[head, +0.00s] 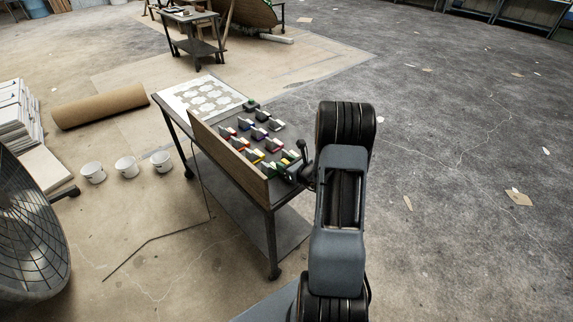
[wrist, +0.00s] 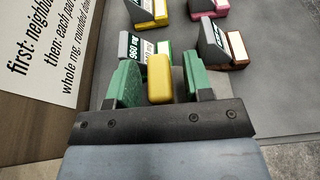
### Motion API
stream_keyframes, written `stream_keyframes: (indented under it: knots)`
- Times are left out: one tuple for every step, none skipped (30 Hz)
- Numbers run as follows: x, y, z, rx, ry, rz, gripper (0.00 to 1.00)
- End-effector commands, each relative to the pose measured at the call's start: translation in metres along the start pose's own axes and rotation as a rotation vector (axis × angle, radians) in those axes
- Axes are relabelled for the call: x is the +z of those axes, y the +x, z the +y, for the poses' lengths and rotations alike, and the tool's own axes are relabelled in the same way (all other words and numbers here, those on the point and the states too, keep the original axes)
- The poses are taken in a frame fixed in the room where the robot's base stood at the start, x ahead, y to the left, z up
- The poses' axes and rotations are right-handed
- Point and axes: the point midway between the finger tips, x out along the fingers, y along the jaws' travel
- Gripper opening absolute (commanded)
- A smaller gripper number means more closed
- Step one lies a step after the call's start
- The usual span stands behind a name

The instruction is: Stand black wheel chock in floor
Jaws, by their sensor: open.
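My gripper (wrist: 160,88) is open, with green finger pads. It is low over the near end of a grey table (head: 274,215). A yellow block (wrist: 159,78) stands between the pads in the wrist view; I cannot tell whether they touch it. In the head view my gripper (head: 296,160) is partly hidden beside my arm. I cannot make out a black wheel chock in either view. The concrete floor (head: 460,200) shows widely on the right.
Several grey pieces with coloured parts (head: 262,128) stand in rows on the table. A wooden board (head: 225,155) edges its left side, and a white spotted sheet (head: 203,96) lies at its far end.

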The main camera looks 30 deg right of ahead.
Motion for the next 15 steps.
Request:
stream_keyframes:
  knots:
    - [0.000,0.000,0.000,0.000,0.000,0.000,0.47]
    - [0.000,0.000,0.000,0.000,0.000,0.000,0.47]
    - [0.002,-0.001,0.000,0.000,0.000,0.000,0.47]
    - [0.003,-0.001,0.000,0.000,0.000,0.000,0.47]
    - [0.005,-0.001,0.000,0.000,0.000,0.000,0.47]
    - [0.005,-0.004,0.000,-0.001,0.000,0.000,0.47]
    - [0.003,-0.008,-0.001,-0.002,0.000,0.000,0.47]
    - [0.003,-0.012,-0.001,-0.002,0.000,0.000,0.47]
    - [0.003,-0.019,-0.001,-0.003,0.000,0.000,0.47]
    - [0.003,-0.025,-0.001,-0.004,0.001,-0.001,0.47]
    - [0.003,-0.030,-0.001,-0.003,0.000,-0.001,0.47]
    - [0.003,-0.039,-0.002,-0.005,0.000,-0.001,0.47]
    - [0.003,-0.045,-0.001,-0.004,0.000,-0.001,0.47]
    - [0.002,-0.051,-0.001,-0.005,0.001,0.000,0.47]
    - [0.003,-0.059,-0.001,-0.005,0.000,-0.001,0.47]
